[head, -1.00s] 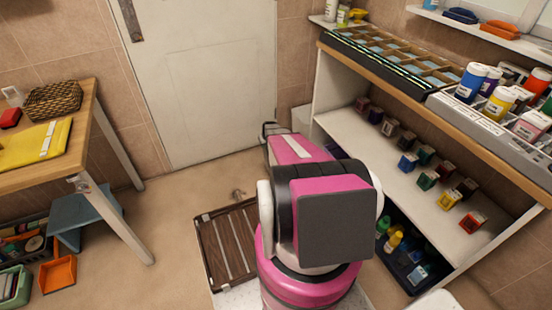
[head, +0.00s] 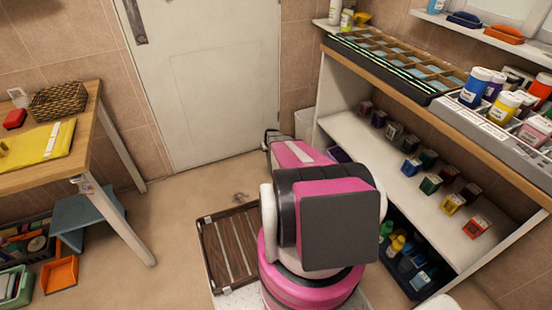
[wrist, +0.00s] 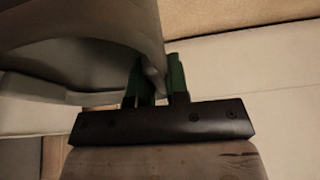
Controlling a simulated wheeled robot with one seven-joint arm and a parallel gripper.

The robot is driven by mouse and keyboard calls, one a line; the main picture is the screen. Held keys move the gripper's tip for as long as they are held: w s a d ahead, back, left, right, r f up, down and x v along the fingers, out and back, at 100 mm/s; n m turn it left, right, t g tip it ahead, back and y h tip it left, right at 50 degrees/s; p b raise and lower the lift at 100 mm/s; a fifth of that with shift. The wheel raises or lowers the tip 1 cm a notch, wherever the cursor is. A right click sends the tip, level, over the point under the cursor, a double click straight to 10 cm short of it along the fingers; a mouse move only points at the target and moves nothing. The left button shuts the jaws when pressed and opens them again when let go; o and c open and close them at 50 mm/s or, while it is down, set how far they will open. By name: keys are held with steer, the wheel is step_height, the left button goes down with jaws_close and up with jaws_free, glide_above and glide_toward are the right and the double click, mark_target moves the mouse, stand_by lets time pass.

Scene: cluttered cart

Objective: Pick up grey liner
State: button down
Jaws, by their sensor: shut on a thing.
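The grey liner (wrist: 85,45) fills the upper left of the wrist view as a smooth, curved grey shell with an open edge. My gripper (wrist: 158,75) has green fingers, and they are shut on the liner's rim, with the wall between them. Most of the liner lies outside the wrist view. In the head view my own arm hides most of the space around the gripper, and I cannot make out the liner clearly there.
A shelf unit (head: 390,152) with small paint boxes stands to the right, and a white door (head: 215,90) is behind. A slatted wooden mat (head: 228,250) lies on the floor. A wooden table (head: 85,170) stands at the left, with open floor between.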

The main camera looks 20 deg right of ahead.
steer(key=shift+r, duration=0.55)
steer(key=r, duration=0.3)
steer(key=shift+s+a+r, duration=0.1)
steer(key=shift+a+r, duration=0.1)
steer(key=shift+r, duration=0.1)
steer(key=a+r, duration=0.6)
steer(key=a, duration=0.5)
steer(key=shift+s+a+r, duration=0.15)
steer(key=shift+s, duration=0.1)
